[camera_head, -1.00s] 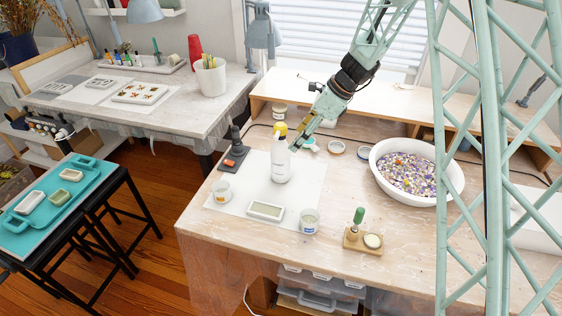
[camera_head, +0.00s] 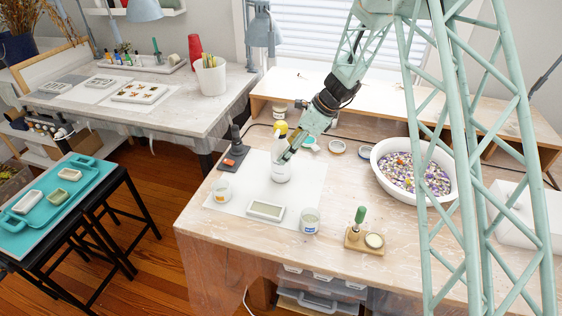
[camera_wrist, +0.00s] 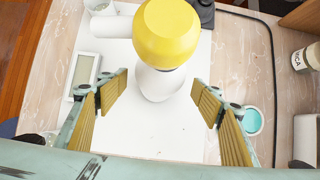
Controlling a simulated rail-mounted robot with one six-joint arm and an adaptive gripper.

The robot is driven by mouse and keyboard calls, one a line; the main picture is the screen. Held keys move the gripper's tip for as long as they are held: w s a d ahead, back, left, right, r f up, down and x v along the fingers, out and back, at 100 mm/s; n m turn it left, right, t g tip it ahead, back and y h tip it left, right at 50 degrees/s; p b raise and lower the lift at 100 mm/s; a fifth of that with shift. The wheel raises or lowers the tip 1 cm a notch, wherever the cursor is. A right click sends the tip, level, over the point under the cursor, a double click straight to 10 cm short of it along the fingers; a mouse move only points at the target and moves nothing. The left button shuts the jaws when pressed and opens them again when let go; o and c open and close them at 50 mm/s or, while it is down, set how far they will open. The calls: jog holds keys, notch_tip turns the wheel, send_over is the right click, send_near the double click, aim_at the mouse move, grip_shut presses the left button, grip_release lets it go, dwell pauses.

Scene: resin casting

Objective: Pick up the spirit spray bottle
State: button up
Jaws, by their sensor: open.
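The spirit spray bottle (camera_head: 281,168) is white with a yellow top and stands upright on a white sheet (camera_head: 237,197) on the wooden workbench. In the wrist view its yellow top (camera_wrist: 172,32) is large at the upper middle, with the white body (camera_wrist: 158,82) below it. My gripper (camera_head: 287,154) is at the bottle's upper right side in the head view and covers part of it. In the wrist view my gripper (camera_wrist: 160,98) is open, with one finger on each side of the bottle and visible gaps to both. Whether a finger touches the bottle in the head view is hidden.
A shallow white mould (camera_head: 265,211), two small cups (camera_head: 221,190) (camera_head: 310,220) and a dark stand (camera_head: 233,155) surround the bottle. A white bowl of coloured chips (camera_head: 388,192) stands right. A green-handled tool on a wooden block (camera_head: 355,237) is near the front edge.

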dwell(0.4)
jog(key=b+x, duration=0.1)
jog(key=x, duration=0.4)
jog(key=shift+a, duration=0.1)
dwell(0.6)
jog(key=c, duration=1.2)
jog(key=shift+o, duration=0.2)
jog(key=shift+r, duration=0.1)
jog(key=shift+r+p, duration=0.4)
jog(key=shift+r, duration=1.3)
jog(key=s+d, duration=0.2)
jog(key=s, duration=0.5)
jog(key=s+d+r, duration=0.1)
jog(key=s+d, duration=0.2)
jog(key=s, duration=0.5)
jog(key=shift+r, duration=0.15)
